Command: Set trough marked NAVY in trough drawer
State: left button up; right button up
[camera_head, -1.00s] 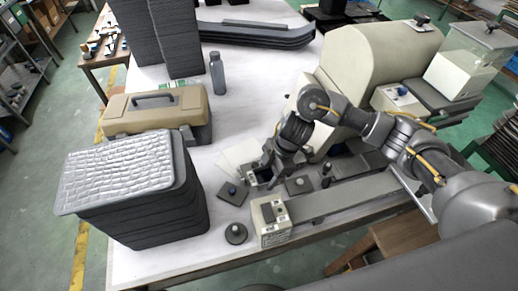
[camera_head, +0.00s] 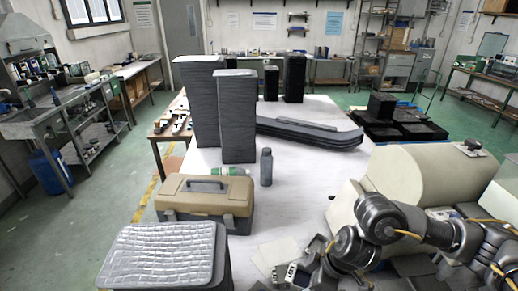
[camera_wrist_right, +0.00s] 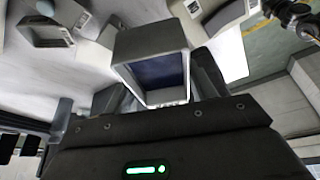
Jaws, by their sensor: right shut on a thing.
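A small grey, box-shaped trough (camera_wrist_right: 150,42) with a navy-blue inside fills the middle of the right wrist view. My right gripper (camera_wrist_right: 165,95) is shut on it, with a dark finger on each side. In the head view my right gripper (camera_head: 308,276) is at the bottom edge, partly cut off, over the white table (camera_head: 255,225). No lettering is readable on the trough. I cannot make out the trough drawer for sure. My left gripper is not in view.
A tan toolbox (camera_head: 205,197), a grey bottle (camera_head: 266,167) and a stack with a silvery quilted top (camera_head: 160,255) stand left of my right arm. A large cream machine (camera_head: 425,180) is at the right. Tall dark stacks (camera_head: 237,115) and curved grey panels (camera_head: 310,132) lie farther back.

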jog(key=d+r+m+b, duration=0.2)
jog(key=d+r+b, duration=0.2)
jog(key=d, duration=0.5)
jog(key=shift+w+r+m+t+h+b, duration=0.3)
jog(key=shift+w+t+b, duration=0.15)
jog(key=shift+b, duration=0.1)
jog(key=shift+d+f, duration=0.1)
